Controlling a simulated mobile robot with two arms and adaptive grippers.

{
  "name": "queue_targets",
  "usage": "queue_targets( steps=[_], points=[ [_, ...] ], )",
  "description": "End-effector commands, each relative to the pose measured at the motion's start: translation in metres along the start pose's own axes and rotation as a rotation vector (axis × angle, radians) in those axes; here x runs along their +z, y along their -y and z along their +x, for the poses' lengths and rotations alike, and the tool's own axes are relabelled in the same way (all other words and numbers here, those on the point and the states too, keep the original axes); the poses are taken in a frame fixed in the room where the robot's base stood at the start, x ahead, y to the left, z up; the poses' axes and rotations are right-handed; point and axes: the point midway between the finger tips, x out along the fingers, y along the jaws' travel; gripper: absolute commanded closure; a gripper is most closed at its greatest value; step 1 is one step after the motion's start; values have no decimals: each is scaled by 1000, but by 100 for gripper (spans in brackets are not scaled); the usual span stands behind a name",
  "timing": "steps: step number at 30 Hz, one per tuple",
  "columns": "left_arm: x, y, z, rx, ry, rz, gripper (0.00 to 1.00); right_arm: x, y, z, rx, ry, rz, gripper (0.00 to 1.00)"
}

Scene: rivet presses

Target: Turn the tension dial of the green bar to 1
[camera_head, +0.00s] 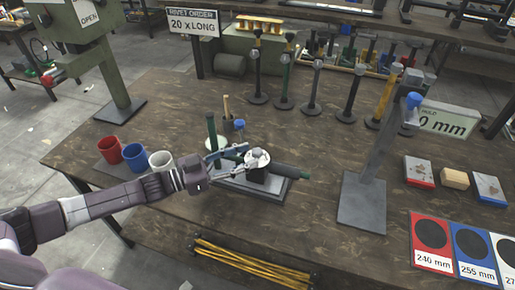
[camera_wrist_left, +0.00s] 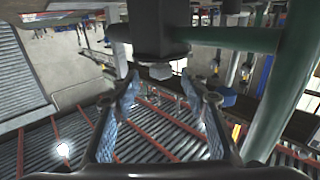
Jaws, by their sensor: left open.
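The green bar (camera_head: 290,172) lies level over a grey base plate (camera_head: 240,192) on the workbench. A dark block sits around it, with a pale round dial (camera_head: 258,157) on top; its marks are too small to read. My left gripper (camera_head: 236,158) is at the left side of the dial, its fingers partly overlapping in the view. In the left wrist view the gripper (camera_wrist_left: 161,92) is open, with the black block (camera_wrist_left: 160,28) and a small grey hex end (camera_wrist_left: 160,71) just ahead between the fingertips. The green bar (camera_wrist_left: 232,39) runs right from the block. My right gripper is not in view.
A green upright post (camera_head: 212,132) and a blue knob (camera_head: 240,124) stand close behind my gripper. Red, blue and white cups (camera_head: 160,161) stand left, near my forearm. A grey post stand (camera_head: 362,203) is to the right. Several upright dark tools stand behind.

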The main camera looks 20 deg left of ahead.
Motion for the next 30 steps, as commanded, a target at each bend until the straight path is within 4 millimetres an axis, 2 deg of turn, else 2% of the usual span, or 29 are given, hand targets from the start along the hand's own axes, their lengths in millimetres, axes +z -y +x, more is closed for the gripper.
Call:
queue_targets(
  steps=[3,7,18,27,30],
  points=[
    [-3,0,20,0,-2,0,59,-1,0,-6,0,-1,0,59],
    [-2,0,34,-1,-1,0,59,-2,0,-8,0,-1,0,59],
    [0,0,40,-1,2,1,59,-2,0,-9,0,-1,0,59],
    [0,0,40,-1,2,1,92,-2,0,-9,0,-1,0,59],
    [0,0,40,-1,1,1,100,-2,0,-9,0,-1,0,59]
  ],
)
